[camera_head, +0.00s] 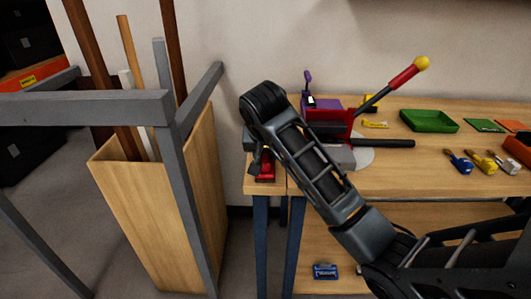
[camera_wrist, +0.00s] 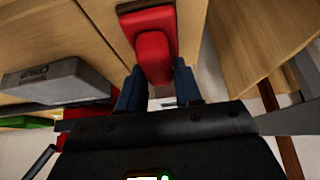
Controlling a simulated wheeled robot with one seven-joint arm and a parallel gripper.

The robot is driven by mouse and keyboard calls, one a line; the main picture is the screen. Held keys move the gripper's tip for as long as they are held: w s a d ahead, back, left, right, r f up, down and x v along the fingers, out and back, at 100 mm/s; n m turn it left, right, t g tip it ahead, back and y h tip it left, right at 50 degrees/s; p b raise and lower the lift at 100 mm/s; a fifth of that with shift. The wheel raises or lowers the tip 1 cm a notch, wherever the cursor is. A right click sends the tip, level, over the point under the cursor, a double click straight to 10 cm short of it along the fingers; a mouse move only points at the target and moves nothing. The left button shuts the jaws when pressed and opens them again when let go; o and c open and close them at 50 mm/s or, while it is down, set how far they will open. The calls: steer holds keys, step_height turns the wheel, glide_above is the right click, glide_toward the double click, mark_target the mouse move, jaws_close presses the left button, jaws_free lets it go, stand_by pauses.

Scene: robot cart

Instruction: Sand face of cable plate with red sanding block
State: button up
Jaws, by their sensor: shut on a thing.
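The red sanding block (camera_head: 265,173) is at the left end of the workbench, partly covered by my gripper (camera_head: 262,160). My gripper is shut on it. In the wrist view the red block (camera_wrist: 152,55) shows from above, over the wooden bench top, with its far end on a darker red base. A grey block with lettering (camera_wrist: 55,80) lies to its left in that view. I cannot tell for sure whether this is the cable plate; in the head view my arm hides part of that area.
A red vise (camera_head: 330,122) with a red-and-yellow lever stands on the workbench (camera_head: 440,180). A wooden bin (camera_head: 140,215) with upright rods and a grey frame (camera_head: 175,130) stand left of the bench.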

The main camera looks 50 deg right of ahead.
mark_target(266, 154)
jaws_close()
steer(key=shift+r, duration=0.1)
step_height(266, 154, up, 6)
steer(key=p, duration=0.7)
stand_by(0.4)
